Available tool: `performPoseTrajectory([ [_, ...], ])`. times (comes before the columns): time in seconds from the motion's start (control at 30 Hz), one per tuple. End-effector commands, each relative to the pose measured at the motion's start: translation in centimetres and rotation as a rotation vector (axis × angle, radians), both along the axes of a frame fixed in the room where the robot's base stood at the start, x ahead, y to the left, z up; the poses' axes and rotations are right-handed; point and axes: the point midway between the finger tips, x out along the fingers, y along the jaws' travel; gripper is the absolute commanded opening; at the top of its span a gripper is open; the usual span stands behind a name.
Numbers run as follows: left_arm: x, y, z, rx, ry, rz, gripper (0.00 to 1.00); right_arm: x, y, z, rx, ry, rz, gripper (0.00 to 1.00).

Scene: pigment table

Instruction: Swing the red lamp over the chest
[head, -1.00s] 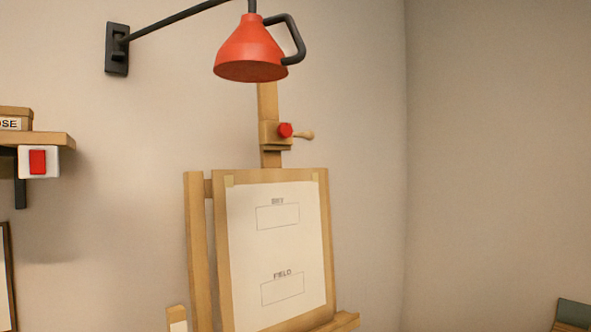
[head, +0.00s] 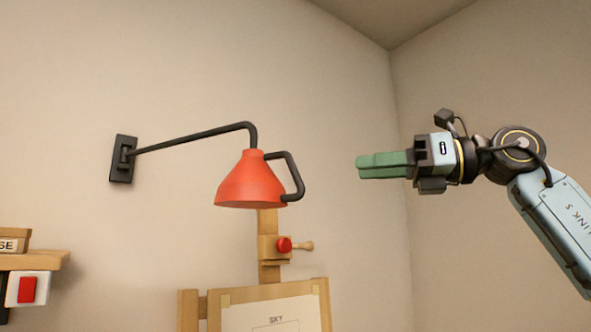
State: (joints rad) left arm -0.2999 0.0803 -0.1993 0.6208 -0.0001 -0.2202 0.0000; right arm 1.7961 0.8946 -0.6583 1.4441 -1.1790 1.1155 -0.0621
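The red lamp (head: 250,181) hangs from a thin black arm (head: 195,136) that reaches right from a black wall bracket (head: 122,159). A black looped handle (head: 293,176) is on the right side of its shade. My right gripper (head: 366,166) comes in from the right with its green fingers pointing left at the lamp. It is at about the handle's height in the picture and apart from it, with bare wall showing between. The fingers overlap from this side, so their gap cannot be judged. My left gripper and the chest are not in view.
A wooden easel (head: 187,310) with a taped paper (head: 255,318) stands below the lamp. Its top clamp has a red knob (head: 284,244). A wall shelf (head: 38,260) holds a box (head: 14,238) at the lower left, with a red switch (head: 27,290) below. The wall around the lamp is bare.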

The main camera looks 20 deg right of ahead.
Motion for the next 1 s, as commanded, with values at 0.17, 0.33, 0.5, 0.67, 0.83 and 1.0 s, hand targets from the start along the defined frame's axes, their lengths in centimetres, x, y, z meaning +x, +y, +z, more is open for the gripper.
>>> performPoseTrajectory([
  [0.17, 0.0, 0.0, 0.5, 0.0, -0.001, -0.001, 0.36, 0.8, 1.4, 0.2, -0.01, -0.004, -0.004, 0.34],
  [0.33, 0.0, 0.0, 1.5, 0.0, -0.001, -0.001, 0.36, 2.8, 4.4, 0.3, -0.009, -0.004, 0.0, 0.34],
  [0.5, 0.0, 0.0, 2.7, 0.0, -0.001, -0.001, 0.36, 4.9, 7.3, 0.4, -0.006, -0.004, 0.0, 0.34],
  [0.67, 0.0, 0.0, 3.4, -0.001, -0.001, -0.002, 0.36, 6.4, 9.4, 0.4, -0.006, -0.005, -0.001, 0.34],
  [0.83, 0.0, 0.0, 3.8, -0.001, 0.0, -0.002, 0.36, 7.3, 10.5, 0.3, -0.004, -0.004, -0.002, 0.34],
  [1.0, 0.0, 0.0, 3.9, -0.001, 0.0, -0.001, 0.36, 7.5, 10.8, 0.2, -0.004, -0.005, -0.003, 0.34],
])
